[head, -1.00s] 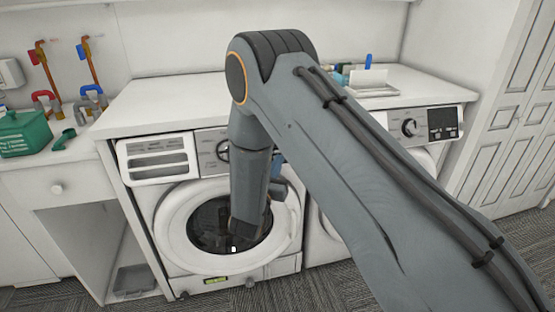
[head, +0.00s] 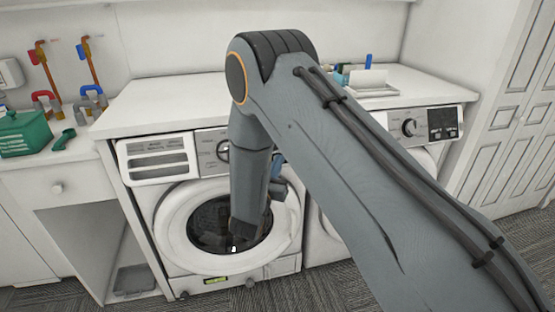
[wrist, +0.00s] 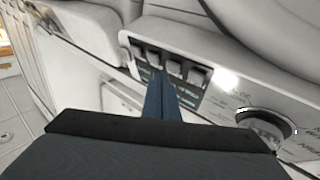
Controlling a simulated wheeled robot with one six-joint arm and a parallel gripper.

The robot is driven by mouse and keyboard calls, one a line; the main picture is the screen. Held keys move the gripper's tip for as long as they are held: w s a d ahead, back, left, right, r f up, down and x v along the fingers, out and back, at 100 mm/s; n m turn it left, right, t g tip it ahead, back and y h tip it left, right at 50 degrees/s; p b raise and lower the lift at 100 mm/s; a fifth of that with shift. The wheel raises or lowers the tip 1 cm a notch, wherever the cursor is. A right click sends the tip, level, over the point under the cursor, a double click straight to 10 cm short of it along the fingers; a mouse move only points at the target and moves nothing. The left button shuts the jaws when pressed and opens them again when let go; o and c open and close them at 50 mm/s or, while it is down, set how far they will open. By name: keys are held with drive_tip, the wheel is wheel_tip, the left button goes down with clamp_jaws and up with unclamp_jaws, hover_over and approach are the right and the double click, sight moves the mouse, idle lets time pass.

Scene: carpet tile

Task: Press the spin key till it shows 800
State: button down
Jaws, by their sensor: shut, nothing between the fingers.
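The front-loading washer (head: 290,262) stands at the left under the counter. Its round dial (head: 222,150) shows beside my arm, and the panel right of it is hidden behind the arm in the head view. In the wrist view the panel appears turned over, with a row of several pale keys (wrist: 175,66) and the dial (wrist: 265,127) to their right. My gripper (wrist: 161,76) is shut and empty, its blue fingers over the row of keys. I cannot tell whether the tips touch a key. The key labels and any spin number are not legible.
A second machine with a dial and dark display (head: 443,122) stands to the right. The counter (head: 165,98) runs above both. A green container (head: 24,133) sits on the left cabinet. My arm covers much of the middle.

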drive_tip(key=shift+w, duration=0.1)
drive_tip(key=shift+w+a+f+b, duration=0.1)
drive_tip(key=shift+w+f+b, duration=0.1)
drive_tip(key=shift+w+b, duration=0.1)
drive_tip(key=shift+w+f, duration=0.15)
drive_tip(key=shift+w, duration=0.1)
idle(0.9)
drive_tip(key=shift+s, duration=0.1)
idle(0.3)
drive_tip(key=shift+s+r+p, duration=0.35)
drive_tip(key=shift+s+r, duration=0.05)
drive_tip(key=shift+s, duration=0.15)
drive_tip(key=s+p, duration=0.1)
drive_tip(key=s+d+r+p, duration=0.1)
drive_tip(key=s, duration=0.1)
drive_tip(key=s+r+p, duration=0.1)
drive_tip(key=shift+s+d+r, duration=0.1)
drive_tip(key=shift+s+d, duration=0.1)
drive_tip(key=shift+d, duration=0.05)
drive_tip(key=shift+w, duration=0.15)
idle(1.4)
